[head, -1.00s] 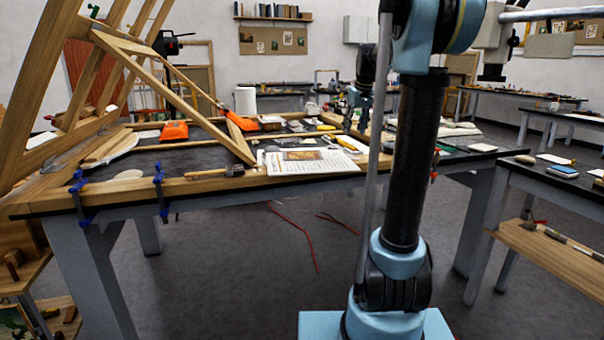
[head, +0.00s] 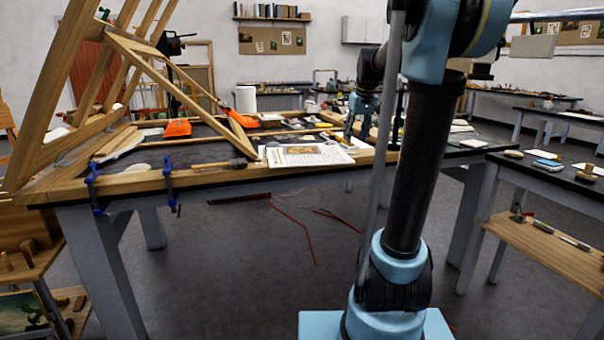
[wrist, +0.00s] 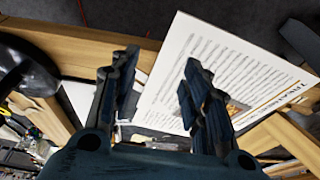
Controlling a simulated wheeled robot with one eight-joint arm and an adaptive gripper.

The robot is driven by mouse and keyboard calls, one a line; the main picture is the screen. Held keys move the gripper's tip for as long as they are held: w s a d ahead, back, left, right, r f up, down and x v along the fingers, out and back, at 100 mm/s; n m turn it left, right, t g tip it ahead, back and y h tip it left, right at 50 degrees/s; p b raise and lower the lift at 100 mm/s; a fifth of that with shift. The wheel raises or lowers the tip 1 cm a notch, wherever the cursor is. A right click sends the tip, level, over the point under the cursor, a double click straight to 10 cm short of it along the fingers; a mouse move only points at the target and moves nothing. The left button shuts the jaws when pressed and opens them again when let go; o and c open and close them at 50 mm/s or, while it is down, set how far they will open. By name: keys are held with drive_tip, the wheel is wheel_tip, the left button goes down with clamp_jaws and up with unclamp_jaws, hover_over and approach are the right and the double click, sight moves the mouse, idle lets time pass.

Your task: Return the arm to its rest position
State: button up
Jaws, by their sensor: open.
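My arm rises from its blue base in the head view, its dark upright link leaning slightly right. My gripper (head: 350,132) is partly visible in the head view, small and dark, above the wooden-edged workbench just behind a printed sheet (head: 305,155). In the wrist view, my gripper (wrist: 160,85) has its two dark fingers apart with nothing held between them. The printed sheet also shows in the wrist view (wrist: 205,65), beyond and beside the right finger. I cannot tell the exact gap between the fingers and the bench.
The workbench (head: 130,184) carries a slanted wooden frame (head: 60,95), blue clamps (head: 168,177), orange tools (head: 177,128) and a white roll (head: 245,100). A side bench (head: 560,182) stands at right. Red cords (head: 290,222) lie on the open floor.

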drive_tip(key=s+f+m, duration=0.1)
drive_tip(key=s+f, duration=0.7)
drive_tip(key=s, duration=0.3)
drive_tip(key=s+f+m, duration=0.1)
drive_tip(key=s+f, duration=0.7)
drive_tip(key=s, duration=0.4)
drive_tip(key=s+f+g+h, duration=0.1)
drive_tip(key=s+f, duration=0.7)
drive_tip(key=s, duration=0.3)
drive_tip(key=shift+s+a+m, duration=0.2)
drive_tip(key=shift+a+m, duration=0.15)
drive_tip(key=shift+m, duration=0.05)
drive_tip(key=shift+f, duration=0.1)
